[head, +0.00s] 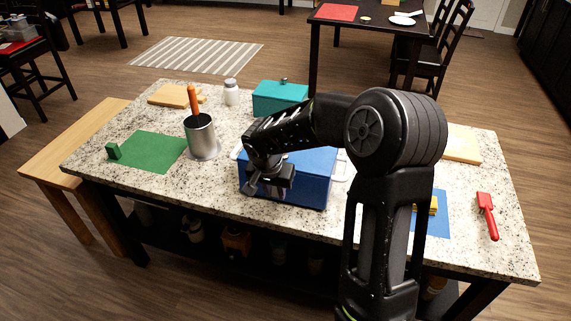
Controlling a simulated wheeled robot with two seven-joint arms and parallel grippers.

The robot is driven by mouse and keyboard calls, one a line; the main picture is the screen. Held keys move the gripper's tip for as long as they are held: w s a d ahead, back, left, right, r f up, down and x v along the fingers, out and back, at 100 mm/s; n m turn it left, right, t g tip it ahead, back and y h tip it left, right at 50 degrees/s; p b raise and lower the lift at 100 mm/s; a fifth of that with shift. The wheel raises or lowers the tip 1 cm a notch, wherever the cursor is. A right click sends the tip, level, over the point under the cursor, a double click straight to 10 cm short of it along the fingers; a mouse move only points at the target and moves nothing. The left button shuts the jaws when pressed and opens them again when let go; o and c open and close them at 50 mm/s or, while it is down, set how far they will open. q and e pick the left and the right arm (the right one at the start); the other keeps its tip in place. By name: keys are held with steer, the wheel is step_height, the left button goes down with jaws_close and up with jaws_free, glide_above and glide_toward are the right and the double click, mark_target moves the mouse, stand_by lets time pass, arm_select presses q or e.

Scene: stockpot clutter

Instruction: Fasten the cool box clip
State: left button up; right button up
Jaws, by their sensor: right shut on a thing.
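The blue cool box (312,188) stands on the speckled counter near its front edge, with pale handles at its sides. My right gripper (264,193) is at the front left part of the box, pointing down. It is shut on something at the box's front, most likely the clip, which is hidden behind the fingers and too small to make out. My right arm covers part of the lid and the right side of the box. My left gripper is not in the head view.
Left of the box stand a metal pot (203,140) with an orange-handled tool and a green mat (150,152). A teal box (279,97) and white jar (231,93) are behind. A red brush-like tool (487,214) and blue mat (433,222) lie right.

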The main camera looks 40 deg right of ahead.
steer(key=shift+r, duration=0.15)
steer(key=shift+w+r, duration=0.1)
steer(key=shift+r, duration=0.3)
steer(key=o, duration=1)
steer(key=shift+c, duration=0.2)
steer(key=p+v, duration=0.2)
steer(key=v, duration=0.5)
steer(key=shift+p, duration=0.35)
